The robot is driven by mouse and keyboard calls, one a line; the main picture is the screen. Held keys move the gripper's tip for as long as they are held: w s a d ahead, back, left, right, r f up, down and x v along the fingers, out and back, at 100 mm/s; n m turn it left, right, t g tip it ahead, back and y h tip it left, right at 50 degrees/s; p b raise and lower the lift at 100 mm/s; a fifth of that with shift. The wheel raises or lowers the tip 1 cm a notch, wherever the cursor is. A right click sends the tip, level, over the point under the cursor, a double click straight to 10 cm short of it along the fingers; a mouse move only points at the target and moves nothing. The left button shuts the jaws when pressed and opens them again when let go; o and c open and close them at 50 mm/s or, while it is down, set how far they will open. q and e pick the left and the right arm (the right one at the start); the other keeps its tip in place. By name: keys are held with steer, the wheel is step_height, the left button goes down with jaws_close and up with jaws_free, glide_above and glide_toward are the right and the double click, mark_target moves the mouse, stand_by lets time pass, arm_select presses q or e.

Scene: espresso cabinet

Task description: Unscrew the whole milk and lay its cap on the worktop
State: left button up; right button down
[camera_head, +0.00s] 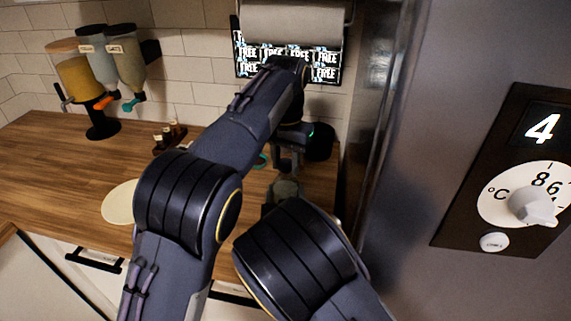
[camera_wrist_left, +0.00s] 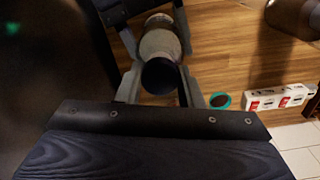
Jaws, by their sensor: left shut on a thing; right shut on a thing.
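The whole milk bottle (camera_wrist_left: 160,43) is pale, with a dark cap (camera_wrist_left: 160,74) that appears against its neck in the left wrist view. In the head view the bottle (camera_head: 285,187) shows only partly, between my arms. My left gripper (camera_head: 287,160) points down above it and is shut on the cap; its fingers flank the cap in the wrist view (camera_wrist_left: 161,90). My right gripper (camera_wrist_left: 153,32) is shut around the bottle's body and is mostly hidden in the head view. I cannot tell whether the cap is loose on its thread.
The wooden worktop (camera_head: 50,165) is largely clear at the left. A pale round disc (camera_head: 120,202) lies near its front edge. Dispensers (camera_head: 100,75) and small bottles (camera_head: 170,133) stand behind. A teal-rimmed item (camera_wrist_left: 220,100) lies near a white box (camera_wrist_left: 275,97). A steel appliance (camera_head: 420,120) bounds the right.

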mark_target(285, 162)
arm_select(q)
steer(key=shift+r, duration=0.35)
steer(key=shift+r, duration=0.1)
steer(key=shift+r, duration=1.9)
arm_select(e)
steer(key=shift+c, duration=1.5)
jaws_free()
